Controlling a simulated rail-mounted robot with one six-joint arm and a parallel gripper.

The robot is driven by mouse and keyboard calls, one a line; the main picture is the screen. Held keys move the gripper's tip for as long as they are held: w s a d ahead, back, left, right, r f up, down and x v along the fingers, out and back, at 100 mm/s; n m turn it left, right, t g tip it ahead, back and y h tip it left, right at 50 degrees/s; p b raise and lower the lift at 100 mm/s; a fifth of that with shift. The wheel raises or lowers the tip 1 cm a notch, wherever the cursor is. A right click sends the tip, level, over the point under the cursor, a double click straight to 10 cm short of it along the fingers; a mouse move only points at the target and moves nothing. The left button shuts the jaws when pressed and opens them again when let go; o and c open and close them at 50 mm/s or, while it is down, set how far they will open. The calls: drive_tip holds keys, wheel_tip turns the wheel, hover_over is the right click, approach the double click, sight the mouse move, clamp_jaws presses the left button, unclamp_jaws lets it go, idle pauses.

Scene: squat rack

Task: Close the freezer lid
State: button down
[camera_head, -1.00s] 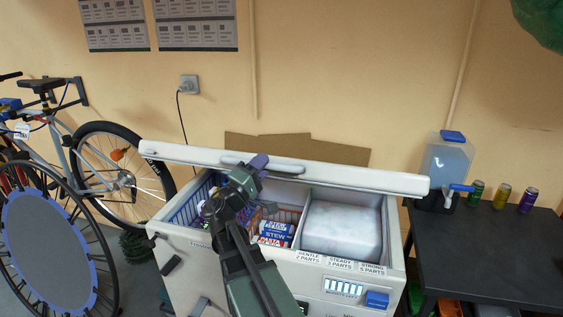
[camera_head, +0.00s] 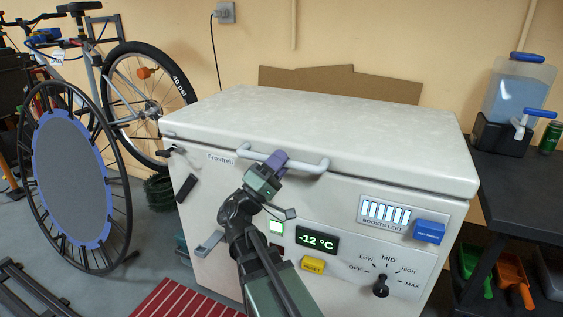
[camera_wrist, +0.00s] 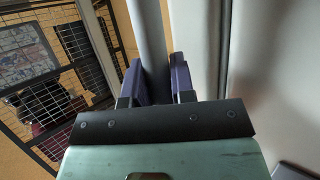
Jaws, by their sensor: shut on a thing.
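The white chest freezer (camera_head: 225,190) stands in the middle of the head view. Its lid (camera_head: 330,122) lies flat on the body, and no inside shows. A grey bar handle (camera_head: 312,168) runs along the lid's front edge; it also shows in the wrist view as an upright bar (camera_wrist: 148,40). My gripper (camera_head: 275,161), with purple fingers, is at the handle. In the wrist view its fingers (camera_wrist: 158,80) stand on both sides of the bar, shut on it. The contact faces are partly hidden.
The front panel has a -12 °C display (camera_head: 317,240), a yellow button (camera_head: 312,264), a blue button (camera_head: 429,231) and a dial (camera_head: 381,286). A dark table (camera_head: 520,190) with a water dispenser (camera_head: 518,95) stands right.

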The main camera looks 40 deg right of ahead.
drive_tip(key=c, duration=1)
unclamp_jaws()
drive_tip(key=shift+r, duration=0.15)
drive_tip(key=b+v, duration=0.6)
drive_tip(key=v, duration=0.4)
drive_tip(key=shift+a+f, duration=0.2)
drive_tip(key=shift+a, duration=0.15)
